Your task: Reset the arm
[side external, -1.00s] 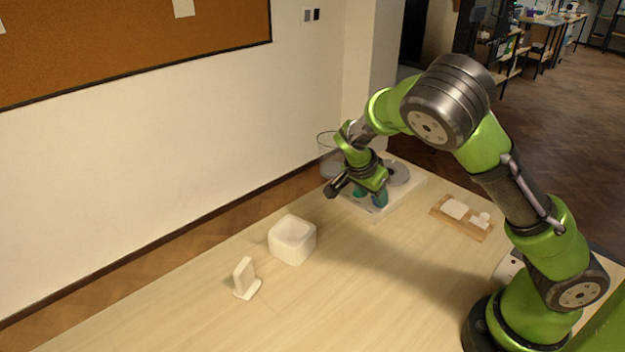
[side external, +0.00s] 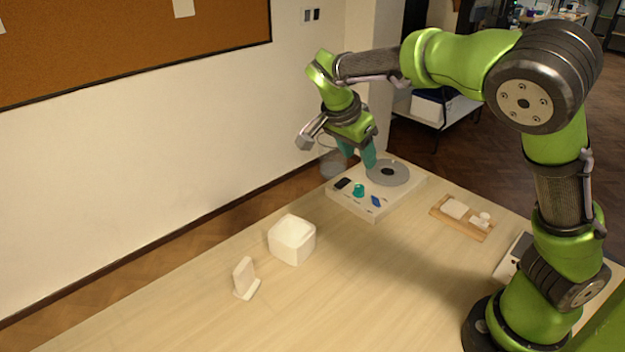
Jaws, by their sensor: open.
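My gripper (side external: 358,156) has teal fingers and hangs in the air at the far end of the table, above a white board (side external: 376,212). Its fingers are apart with nothing between them. The board carries a grey disc (side external: 388,172) with a dark centre, a teal knob-like piece (side external: 358,190), a small blue piece (side external: 376,201) and a black piece (side external: 342,183). The gripper is clear of all of these.
A white open box (side external: 292,240) and a small white upright piece on a base (side external: 244,278) stand on the table (side external: 330,310). A wooden tray (side external: 462,224) with white pieces lies at the right.

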